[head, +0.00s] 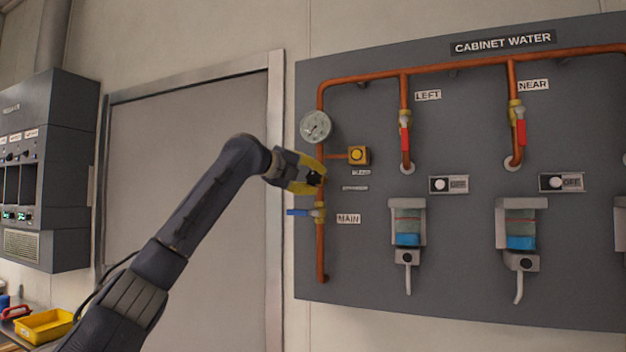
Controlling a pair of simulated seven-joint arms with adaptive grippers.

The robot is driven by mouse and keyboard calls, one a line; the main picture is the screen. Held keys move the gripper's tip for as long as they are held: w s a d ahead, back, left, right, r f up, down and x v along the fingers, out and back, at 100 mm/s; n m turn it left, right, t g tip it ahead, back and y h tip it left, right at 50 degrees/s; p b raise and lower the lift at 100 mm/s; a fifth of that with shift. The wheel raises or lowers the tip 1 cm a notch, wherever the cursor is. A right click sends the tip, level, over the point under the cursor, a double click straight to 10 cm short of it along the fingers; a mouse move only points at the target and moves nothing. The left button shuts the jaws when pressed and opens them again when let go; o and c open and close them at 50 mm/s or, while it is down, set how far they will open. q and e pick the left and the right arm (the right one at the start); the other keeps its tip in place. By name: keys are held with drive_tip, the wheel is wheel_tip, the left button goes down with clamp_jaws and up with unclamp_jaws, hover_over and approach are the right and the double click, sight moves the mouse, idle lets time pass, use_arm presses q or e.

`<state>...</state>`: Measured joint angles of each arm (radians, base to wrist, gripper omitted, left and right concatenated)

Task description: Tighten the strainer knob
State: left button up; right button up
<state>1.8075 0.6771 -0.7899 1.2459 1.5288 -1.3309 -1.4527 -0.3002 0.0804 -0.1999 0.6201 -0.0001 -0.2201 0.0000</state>
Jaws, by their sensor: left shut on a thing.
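The copper main pipe (320,240) runs down the left side of the grey "CABINET WATER" panel (430,290). My left gripper (314,176) reaches in from the left to this pipe, between the round gauge (315,127) and the blue-handled MAIN valve (299,212). Its yellow fingers are shut on a small dark knob, which I take to be the strainer knob (315,179). The fingers hide most of it and the pipe behind. A small label plate (355,188) sits to its right, too small to read. My right gripper is out of view.
A yellow fitting (358,155) on a side branch is close to the right of the gripper. Red-handled LEFT (405,138) and NEAR (521,131) valves are further right. A yellow bin (43,326) stands at lower left.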

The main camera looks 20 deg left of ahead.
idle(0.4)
use_arm(q)
drive_tip(key=o, duration=1.3)
drive_tip(key=shift+o, duration=0.2)
drive_tip(key=v, duration=1.2)
